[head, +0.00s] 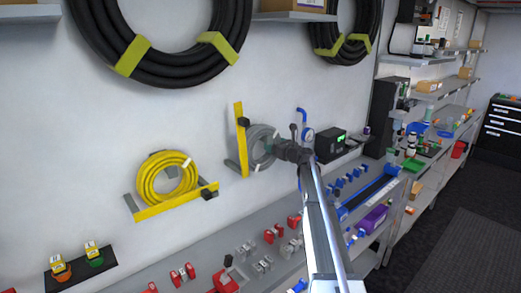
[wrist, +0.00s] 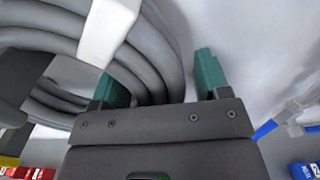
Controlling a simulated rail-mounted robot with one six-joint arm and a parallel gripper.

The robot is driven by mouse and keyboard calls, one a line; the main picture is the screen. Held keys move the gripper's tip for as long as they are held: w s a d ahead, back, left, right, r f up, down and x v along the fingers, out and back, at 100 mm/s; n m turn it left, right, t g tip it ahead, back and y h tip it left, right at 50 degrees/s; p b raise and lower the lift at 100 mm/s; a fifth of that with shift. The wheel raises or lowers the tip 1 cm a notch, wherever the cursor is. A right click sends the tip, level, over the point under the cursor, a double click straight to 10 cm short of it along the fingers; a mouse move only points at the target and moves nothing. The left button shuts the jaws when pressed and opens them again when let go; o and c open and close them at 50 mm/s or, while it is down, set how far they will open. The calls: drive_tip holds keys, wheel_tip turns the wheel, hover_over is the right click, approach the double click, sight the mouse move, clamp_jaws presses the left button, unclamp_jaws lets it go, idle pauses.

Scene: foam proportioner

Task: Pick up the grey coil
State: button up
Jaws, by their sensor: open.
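The grey coil (head: 262,143) hangs on the wall on an L-shaped yellow and grey bracket (head: 240,120). My gripper (head: 283,150) is at the coil's right side in the head view and hides part of it. In the wrist view the coil (wrist: 60,48) fills the upper left, with a white band around its strands. My gripper's teal fingers (wrist: 158,80) are apart. Several grey strands run down between them, nearer the left finger, with a gap to the right finger. Whether the left finger touches the coil I cannot tell.
A yellow coil (head: 166,180) hangs on its own bracket to the left. Large black hoses (head: 165,70) hang above. A bench (head: 205,255) with red, grey and blue fittings lies below. A black box (head: 330,145) and shelves (head: 440,95) stand to the right.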

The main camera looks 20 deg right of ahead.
drive_tip(key=c, duration=1.2)
drive_tip(key=shift+s+r, duration=0.1)
drive_tip(key=shift+c, duration=0.2)
drive_tip(key=shift+s+r+p, duration=0.15)
drive_tip(key=shift+r+p, duration=0.35)
drive_tip(key=shift+p, duration=0.1)
clamp_jaws()
wheel_tip(320, 180, up, 7)
drive_tip(key=p, duration=0.6)
drive_tip(key=shift+p, duration=0.4)
drive_tip(key=f+b+v, duration=0.1)
drive_tip(key=v, duration=1.8)
drive_tip(key=shift+s+d, duration=0.25)
drive_tip(key=shift+s, duration=0.05)
